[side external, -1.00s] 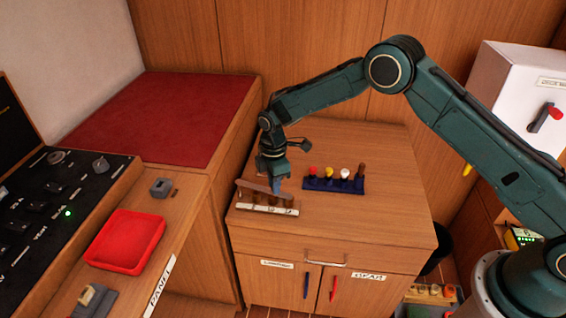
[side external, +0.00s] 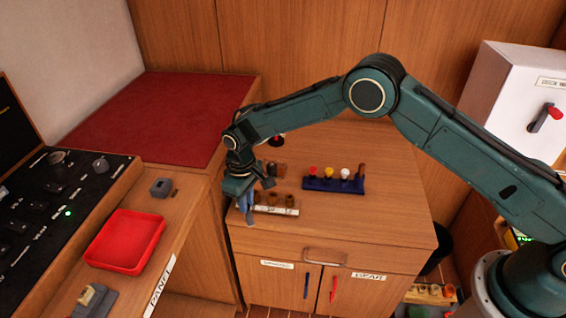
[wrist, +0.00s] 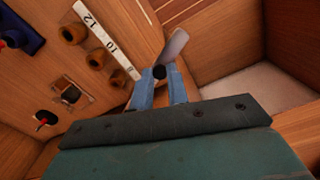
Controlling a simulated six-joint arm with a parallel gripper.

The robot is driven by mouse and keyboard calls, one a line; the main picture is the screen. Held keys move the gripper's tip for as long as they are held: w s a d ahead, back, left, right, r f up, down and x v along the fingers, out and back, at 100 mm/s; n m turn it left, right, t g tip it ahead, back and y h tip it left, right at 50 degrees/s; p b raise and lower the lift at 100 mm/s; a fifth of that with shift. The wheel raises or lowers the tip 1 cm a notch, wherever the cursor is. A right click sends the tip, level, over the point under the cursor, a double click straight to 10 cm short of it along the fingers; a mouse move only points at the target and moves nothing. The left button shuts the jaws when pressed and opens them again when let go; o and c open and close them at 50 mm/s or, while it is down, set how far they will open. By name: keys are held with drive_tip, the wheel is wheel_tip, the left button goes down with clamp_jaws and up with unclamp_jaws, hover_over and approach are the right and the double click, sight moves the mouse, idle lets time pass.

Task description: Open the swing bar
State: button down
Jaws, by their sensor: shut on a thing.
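The swing bar (wrist: 173,46) shows in the wrist view as a smooth, greyish-brown strip pointing up and away from my fingertips. My gripper (wrist: 160,76) is shut on it near a dark, round end. In the side view my gripper (side external: 247,214) is low at the left front corner of the cabinet top and hides most of the bar. The rack with a white numbered strip (side external: 276,210) is just right of my gripper. Its brown, round pieces (wrist: 96,60) stand uncovered beside the bar in the wrist view.
A dark blue rack (side external: 334,185) with several coloured-topped pieces stands to the right on the cabinet top (side external: 370,225). Small brown pieces (side external: 276,168) are behind my gripper. A red tray (side external: 125,240) lies on the lower desk at left. The cabinet's front right top is clear.

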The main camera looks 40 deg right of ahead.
drive_tip(key=shift+w+a+m, duration=0.25)
drive_tip(key=shift+a+m, duration=0.35)
drive_tip(key=shift+w+a+m, duration=0.25)
drive_tip(key=shift+a+m, duration=0.3)
drive_tip(key=shift+m, duration=0.05)
drive_tip(key=c, duration=1.3)
unclamp_jaws()
drive_tip(key=shift+c, duration=0.2)
drive_tip(key=shift+r, duration=0.15)
wheel_tip(320, 180, up, 14)
drive_tip(key=shift+f, duration=0.2)
